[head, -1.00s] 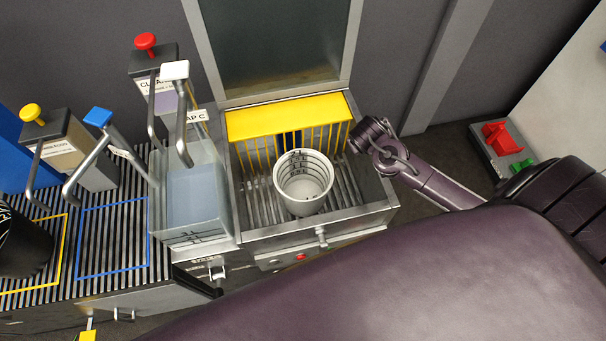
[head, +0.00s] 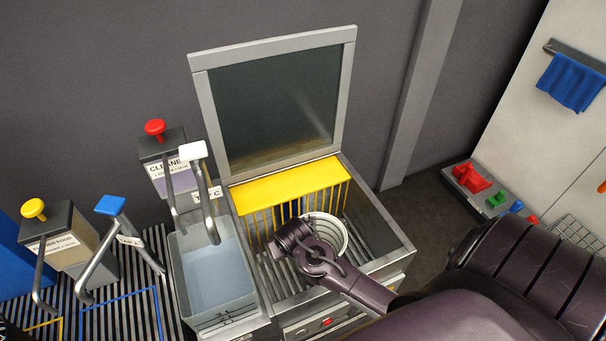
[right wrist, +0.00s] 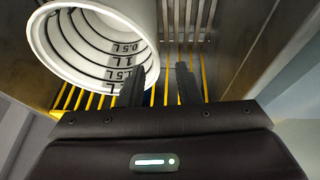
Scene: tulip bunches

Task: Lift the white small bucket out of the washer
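The white small bucket (head: 328,229) stands in the open washer (head: 404,245), partly hidden behind my right gripper (head: 293,240). In the right wrist view the bucket (right wrist: 85,45) is at upper left, with its mouth toward the camera and black litre marks inside. The two dark fingers of my right gripper (right wrist: 161,80) are apart. The left finger overlaps the bucket's near right rim, and the right finger is just outside it. I cannot tell whether either finger touches the rim. My left gripper is not in view.
The washer's glass lid (head: 275,105) is raised at the back, with a yellow rack (head: 290,183) below it. A water-filled basin (head: 212,275) adjoins on the left, with dispensers and taps such as the white-topped tap (head: 204,190). Coloured items (head: 474,179) lie on the right.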

